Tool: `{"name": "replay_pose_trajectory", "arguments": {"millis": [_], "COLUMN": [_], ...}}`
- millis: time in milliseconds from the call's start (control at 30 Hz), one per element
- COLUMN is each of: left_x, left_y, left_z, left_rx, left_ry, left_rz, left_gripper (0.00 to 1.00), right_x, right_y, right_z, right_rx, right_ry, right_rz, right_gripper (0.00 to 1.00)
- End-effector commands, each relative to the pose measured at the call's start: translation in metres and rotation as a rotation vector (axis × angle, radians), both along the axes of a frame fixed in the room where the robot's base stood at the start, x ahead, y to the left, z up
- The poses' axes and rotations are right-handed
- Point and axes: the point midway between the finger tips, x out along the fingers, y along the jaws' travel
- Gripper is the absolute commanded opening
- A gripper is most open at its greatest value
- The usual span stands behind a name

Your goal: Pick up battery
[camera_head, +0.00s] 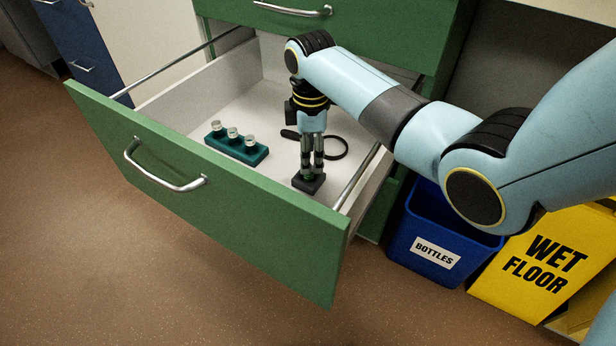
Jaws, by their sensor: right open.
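My right gripper (312,172) reaches straight down into the open drawer, its fingers open and slightly apart. A small dark block (309,186) with a bit of green on top sits on the drawer floor directly under and around the fingertips; it looks like the battery, but the fingers partly cover it. I cannot tell whether the fingers touch it. My left gripper is not in view.
The green-fronted drawer (230,200) is pulled out. Inside, a teal rack (236,147) with three small vials stands to the left, and a black magnifying glass (338,155) lies behind the gripper. A blue bottles bin (440,235) and a yellow wet-floor sign (545,260) stand at right.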

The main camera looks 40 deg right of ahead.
Motion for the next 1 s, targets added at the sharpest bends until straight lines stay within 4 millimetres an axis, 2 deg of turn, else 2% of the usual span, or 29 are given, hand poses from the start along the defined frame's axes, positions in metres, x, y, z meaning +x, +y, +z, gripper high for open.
{"name": "replay_pose_trajectory", "arguments": {"millis": [200, 300, 600, 1000], "left_x": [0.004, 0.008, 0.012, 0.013], "left_y": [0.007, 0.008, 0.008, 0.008], "left_z": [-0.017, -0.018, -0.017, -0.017], "left_rx": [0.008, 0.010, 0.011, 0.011], "left_ry": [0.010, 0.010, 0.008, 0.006], "left_rz": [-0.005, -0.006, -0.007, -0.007], "left_gripper": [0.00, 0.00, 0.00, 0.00], "right_x": [0.002, 0.002, 0.003, 0.003], "right_y": [0.000, 0.000, 0.000, 0.000], "right_z": [-0.039, -0.048, -0.049, -0.050], "right_rx": [0.000, 0.000, -0.001, 0.000], "right_ry": [0.005, 0.002, -0.001, 0.000], "right_rz": [0.000, 0.001, 0.001, 0.000], "right_gripper": [0.51, 0.51, 0.51, 0.00]}}
